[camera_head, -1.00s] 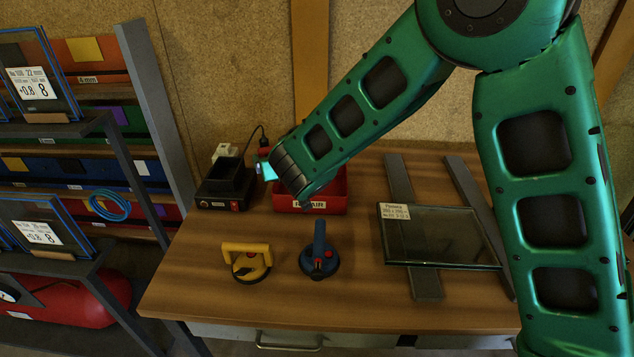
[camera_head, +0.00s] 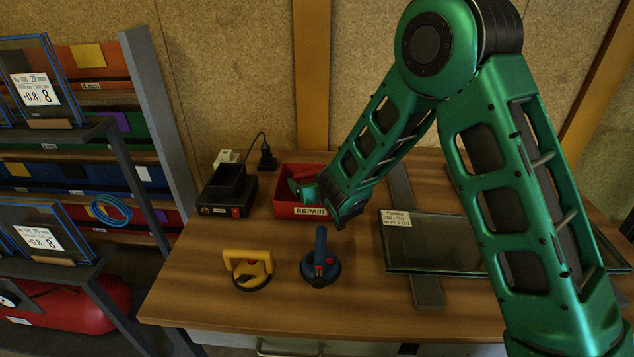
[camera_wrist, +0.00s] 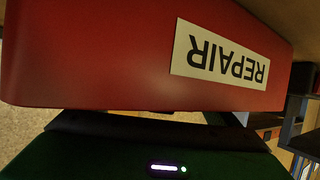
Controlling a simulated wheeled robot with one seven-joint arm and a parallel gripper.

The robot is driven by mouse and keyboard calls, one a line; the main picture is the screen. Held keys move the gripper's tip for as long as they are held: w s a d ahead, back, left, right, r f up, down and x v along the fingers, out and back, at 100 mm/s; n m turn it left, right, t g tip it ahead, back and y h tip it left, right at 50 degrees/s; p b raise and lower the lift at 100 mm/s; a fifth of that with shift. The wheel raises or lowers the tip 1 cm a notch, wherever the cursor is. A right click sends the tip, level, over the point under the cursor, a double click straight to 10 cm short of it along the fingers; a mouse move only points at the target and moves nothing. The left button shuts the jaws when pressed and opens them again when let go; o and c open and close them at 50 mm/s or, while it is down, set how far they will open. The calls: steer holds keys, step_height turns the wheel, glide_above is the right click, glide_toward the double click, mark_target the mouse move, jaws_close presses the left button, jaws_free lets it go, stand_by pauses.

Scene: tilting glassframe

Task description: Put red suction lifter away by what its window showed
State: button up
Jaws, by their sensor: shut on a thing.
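The red repair bin (camera_head: 299,211) stands at the back of the bench, labelled REPAIR. Its front wall and label also fill much of the wrist view, upside down (camera_wrist: 100,60). My gripper (camera_head: 303,187) reaches down at the bin's opening, inside or just above it. It is shut on the red suction lifter (camera_head: 293,186), of which only a small red part shows among the teal parts. I cannot tell whether the lifter touches the bin floor. Its window is not visible. The wrist view hides the fingertips behind the bin wall.
A yellow lifter (camera_head: 247,268) and a blue lifter (camera_head: 320,262) stand on the bench front. A black charger-like box (camera_head: 226,190) is left of the bin. A glass pane (camera_head: 435,245) lies on grey rails at right. A rack (camera_head: 150,110) stands at left.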

steer(key=shift+f, duration=0.1)
steer(key=o, duration=1.4)
